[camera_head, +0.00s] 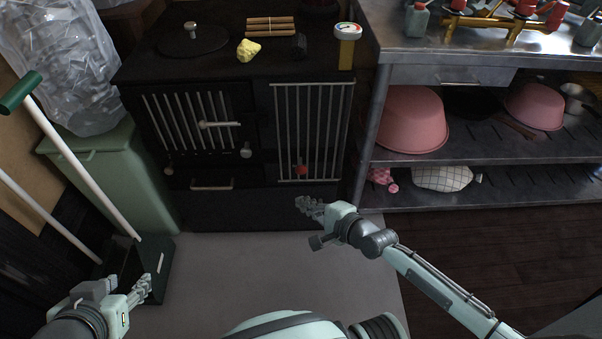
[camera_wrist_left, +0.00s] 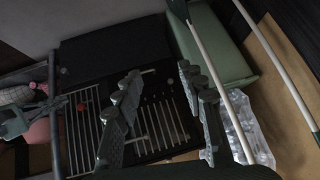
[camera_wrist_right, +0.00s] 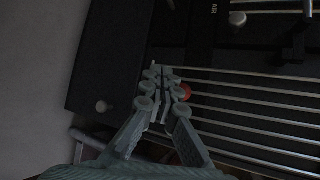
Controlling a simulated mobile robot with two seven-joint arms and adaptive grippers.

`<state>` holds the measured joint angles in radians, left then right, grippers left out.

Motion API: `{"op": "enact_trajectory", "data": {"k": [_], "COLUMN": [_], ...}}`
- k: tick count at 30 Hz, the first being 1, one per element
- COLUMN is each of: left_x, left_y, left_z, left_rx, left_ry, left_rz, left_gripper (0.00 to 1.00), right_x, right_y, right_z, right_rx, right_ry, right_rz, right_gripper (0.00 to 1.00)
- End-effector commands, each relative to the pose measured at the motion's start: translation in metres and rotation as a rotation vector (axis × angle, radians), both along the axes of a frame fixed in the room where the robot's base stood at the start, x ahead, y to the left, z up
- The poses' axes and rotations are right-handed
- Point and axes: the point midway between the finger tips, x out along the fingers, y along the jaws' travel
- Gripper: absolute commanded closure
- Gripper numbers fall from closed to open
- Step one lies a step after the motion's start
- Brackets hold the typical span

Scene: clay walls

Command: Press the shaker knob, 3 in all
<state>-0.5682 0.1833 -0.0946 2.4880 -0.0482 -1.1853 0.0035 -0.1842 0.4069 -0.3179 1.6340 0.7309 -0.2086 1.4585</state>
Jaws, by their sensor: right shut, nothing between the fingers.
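A small red knob (camera_head: 300,169) sits low on the barred front of the black stove (camera_head: 260,210). I cannot read a label marking it as the shaker knob. In the right wrist view the red knob (camera_wrist_right: 182,91) shows just right of my fingertips, partly hidden by them. My right gripper (camera_head: 308,207) is shut and empty, in front of the stove and below the knob in the head view; whether it touches anything is unclear. My left gripper (camera_head: 140,292) is open and empty at the lower left, far from the stove front; its spread fingers (camera_wrist_left: 160,78) show in the left wrist view.
Pale knobs (camera_head: 246,151) and a drawer handle (camera_head: 212,187) stick out of the stove front. A green bin (camera_head: 110,175) and a long-handled dustpan (camera_head: 160,265) stand at left. A metal shelf with pink bowls (camera_head: 410,118) is at right. Grey floor before the stove is clear.

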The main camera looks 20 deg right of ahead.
Motion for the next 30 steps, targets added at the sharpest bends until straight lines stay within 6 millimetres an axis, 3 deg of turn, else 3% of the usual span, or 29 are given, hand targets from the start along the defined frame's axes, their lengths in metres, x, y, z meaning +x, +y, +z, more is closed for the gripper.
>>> {"op": "enact_trajectory", "data": {"k": [15, 30], "left_x": [0.042, 0.063], "left_y": [-0.048, -0.090], "left_z": [0.043, 0.102], "left_rx": [-0.109, -0.231], "left_ry": [-0.299, -0.597], "left_rz": [-0.089, -0.161], "left_gripper": [0.60, 0.60], "right_x": [0.021, 0.040], "right_y": [-0.006, -0.012], "right_z": [-0.001, -0.001], "right_rx": [-0.001, -0.001], "right_ry": [0.000, 0.000], "right_rz": [0.000, 0.000], "right_gripper": [1.00, 1.00]}}
